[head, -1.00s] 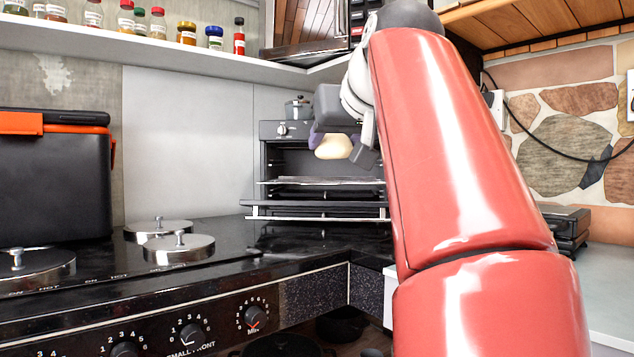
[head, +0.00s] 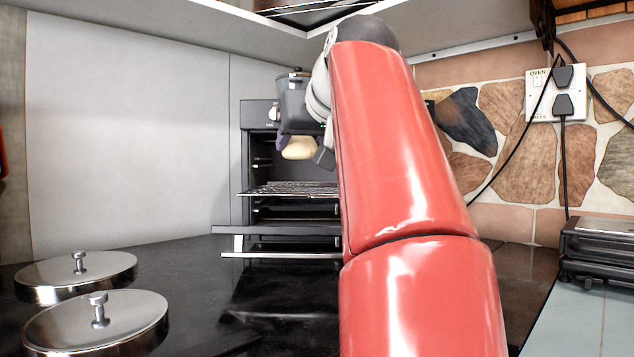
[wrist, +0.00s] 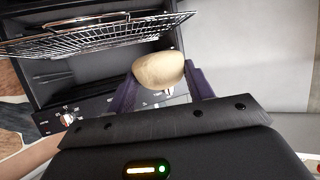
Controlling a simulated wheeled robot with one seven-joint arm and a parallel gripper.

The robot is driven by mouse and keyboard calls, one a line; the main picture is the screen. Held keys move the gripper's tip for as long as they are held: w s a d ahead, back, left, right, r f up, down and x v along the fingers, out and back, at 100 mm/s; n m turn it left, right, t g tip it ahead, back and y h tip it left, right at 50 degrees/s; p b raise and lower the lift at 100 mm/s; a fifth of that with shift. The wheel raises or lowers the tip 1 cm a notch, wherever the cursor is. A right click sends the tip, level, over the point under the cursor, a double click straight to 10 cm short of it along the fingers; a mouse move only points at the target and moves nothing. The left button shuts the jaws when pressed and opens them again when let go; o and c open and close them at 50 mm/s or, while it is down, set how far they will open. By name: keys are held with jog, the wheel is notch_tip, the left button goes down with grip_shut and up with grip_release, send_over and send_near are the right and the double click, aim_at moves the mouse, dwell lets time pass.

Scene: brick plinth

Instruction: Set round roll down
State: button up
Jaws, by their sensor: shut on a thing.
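The round roll (head: 299,147) is pale and smooth. In the wrist view the roll (wrist: 159,70) sits between the dark purple fingers of my gripper (wrist: 163,92), which is shut on it. In the head view my gripper (head: 297,140) holds the roll in the air in front of the small oven's opening, above the level of its wire rack (head: 288,189). The oven (head: 258,150) stands open with its door lowered. My red arm hides the oven's right side.
Two metal hob lids (head: 97,322) lie on the black worktop at the left. A dark appliance (head: 600,247) stands at the right by the stone wall. A shelf (head: 250,30) runs overhead. The black counter before the oven looks clear.

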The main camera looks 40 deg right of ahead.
jog(key=p, duration=0.6)
send_over(309, 192)
jog(key=shift+f, duration=0.2)
jog(key=shift+s+a+f, duration=0.15)
jog(key=shift+f, duration=1.8)
notch_tip(309, 192, down, 3)
jog(key=shift+r+b, duration=0.2)
jog(key=shift+b, duration=0.65)
jog(key=shift+w+d+f, duration=0.1)
jog(key=shift+w+d, duration=0.1)
